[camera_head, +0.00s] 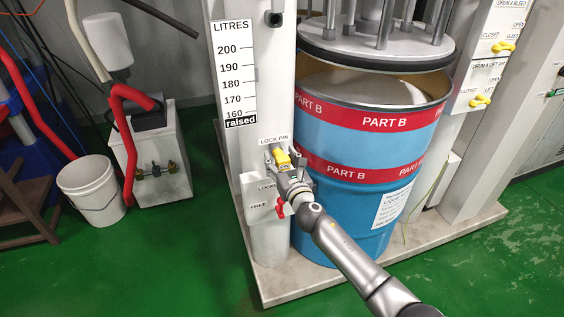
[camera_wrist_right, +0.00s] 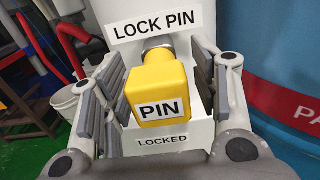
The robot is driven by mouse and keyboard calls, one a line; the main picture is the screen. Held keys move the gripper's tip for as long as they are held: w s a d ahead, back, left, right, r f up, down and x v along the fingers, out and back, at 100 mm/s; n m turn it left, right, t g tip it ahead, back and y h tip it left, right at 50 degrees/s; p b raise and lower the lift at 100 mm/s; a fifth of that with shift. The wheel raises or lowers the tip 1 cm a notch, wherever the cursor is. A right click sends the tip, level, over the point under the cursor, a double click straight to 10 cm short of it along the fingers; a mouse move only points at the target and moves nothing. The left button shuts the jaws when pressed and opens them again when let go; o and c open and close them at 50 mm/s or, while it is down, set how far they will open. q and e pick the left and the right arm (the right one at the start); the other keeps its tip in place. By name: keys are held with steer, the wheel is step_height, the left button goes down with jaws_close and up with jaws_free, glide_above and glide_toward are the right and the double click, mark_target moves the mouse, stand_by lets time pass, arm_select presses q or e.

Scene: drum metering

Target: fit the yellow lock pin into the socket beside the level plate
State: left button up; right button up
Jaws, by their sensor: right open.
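The yellow lock pin (camera_head: 282,158) is at the column below the LOCK PIN label. In the right wrist view its blocky yellow head (camera_wrist_right: 158,88), marked PIN, sits against a round metal collar (camera_wrist_right: 157,44); its shaft is hidden. The level plate (camera_head: 235,75), a white LITRES scale with a "raised" mark, is on the column above. My right gripper (camera_head: 284,168) is open, with its fingers on either side of the yellow head. Gaps show between the head and the finger pads in the wrist view. My left gripper is not in view.
A blue PART B drum (camera_head: 350,215) stands close right of my right gripper, under a round follower plate (camera_head: 375,48). A red handle (camera_head: 280,208) and a LOCKED/FREE plate (camera_head: 258,207) are just below.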

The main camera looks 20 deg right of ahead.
mark_target(285, 166)
steer(key=shift+c, duration=0.3)
steer(key=c, duration=1.1)
steer(key=shift+o, duration=0.2)
steer(key=shift+s+d+p, duration=0.1)
steer(key=shift+s+p, duration=0.65)
steer(key=shift+s, duration=1.65)
steer(key=shift+s, duration=0.1)
steer(key=shift+s+p, duration=0.55)
steer(key=shift+s, duration=1.4)
